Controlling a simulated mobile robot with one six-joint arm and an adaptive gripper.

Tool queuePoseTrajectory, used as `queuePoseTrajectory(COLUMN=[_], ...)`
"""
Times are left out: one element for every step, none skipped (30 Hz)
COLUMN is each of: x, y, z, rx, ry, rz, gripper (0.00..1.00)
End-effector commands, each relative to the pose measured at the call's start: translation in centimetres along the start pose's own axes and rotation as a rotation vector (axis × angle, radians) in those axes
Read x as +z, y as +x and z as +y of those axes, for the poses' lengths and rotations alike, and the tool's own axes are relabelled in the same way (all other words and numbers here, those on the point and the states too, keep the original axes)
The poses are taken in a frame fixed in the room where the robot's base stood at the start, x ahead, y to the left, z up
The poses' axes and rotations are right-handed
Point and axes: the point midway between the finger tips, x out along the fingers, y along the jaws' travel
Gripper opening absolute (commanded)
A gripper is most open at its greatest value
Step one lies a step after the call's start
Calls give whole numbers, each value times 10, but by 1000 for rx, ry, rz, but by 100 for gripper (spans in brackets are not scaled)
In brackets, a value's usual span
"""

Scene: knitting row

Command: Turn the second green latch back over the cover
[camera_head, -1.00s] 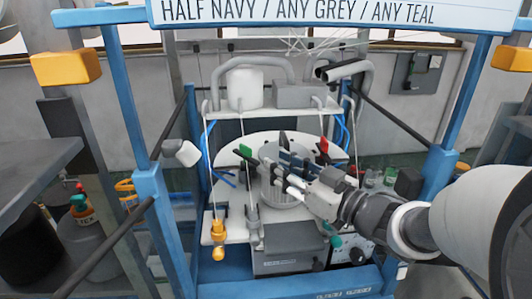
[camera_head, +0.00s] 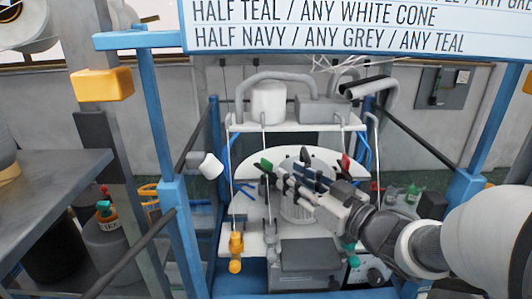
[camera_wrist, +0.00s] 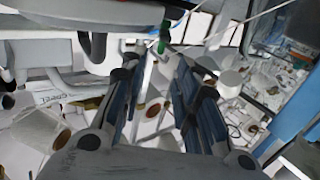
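A small green latch (camera_head: 266,164) stands at the left of the round white plate (camera_head: 318,158) on the knitting machine. My gripper (camera_head: 278,174) reaches in from the right, above the ribbed grey cylinder (camera_head: 298,207), with its fingertips close to the green latch. In the wrist view, my gripper (camera_wrist: 157,68) has its two blue-and-grey fingers apart with nothing between them. A green piece (camera_wrist: 164,38) shows just beyond the fingertips, apparently apart from them. I cannot tell which green latch it is. My fingers hide part of the machine's middle, and I cannot make out the cover.
A blue frame post (camera_head: 185,235) stands left of the machine. A red piece (camera_head: 345,163) stands at the plate's right. A white cone-like canister (camera_head: 268,102) and a grey box (camera_head: 322,108) sit on the shelf above. A grey table (camera_head: 50,195) is at the left.

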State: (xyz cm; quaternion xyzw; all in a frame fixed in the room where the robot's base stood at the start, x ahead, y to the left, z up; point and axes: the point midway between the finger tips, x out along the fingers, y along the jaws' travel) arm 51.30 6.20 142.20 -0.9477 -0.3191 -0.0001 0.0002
Motion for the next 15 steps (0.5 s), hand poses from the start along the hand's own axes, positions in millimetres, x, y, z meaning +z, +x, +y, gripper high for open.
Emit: queuePoseTrajectory(x=[1, 1, 1, 1, 1, 1, 1, 0, 1, 1, 0, 0, 0, 0, 0], y=[12, 19, 28, 34, 40, 47, 52, 57, 63, 67, 70, 74, 77, 79, 81], z=[-1, -2, -2, -2, -1, -1, -1, -1, -1, -1, 0, 0, 0, 0, 0], rx=[-5, -7, -5, -5, -5, -4, -5, -4, -2, -3, -2, -1, -1, -1, -1], ry=[-1, -1, 0, -1, 0, 0, 0, 0, 1, 0, 0, 0, 0, 0, 0], rz=[0, -1, -1, 0, -1, -1, -1, 0, -1, -1, 0, 0, -1, -1, -1], gripper=[29, 29, 29, 29, 29, 29, 29, 29, 29, 29, 29, 29, 29, 29, 29])
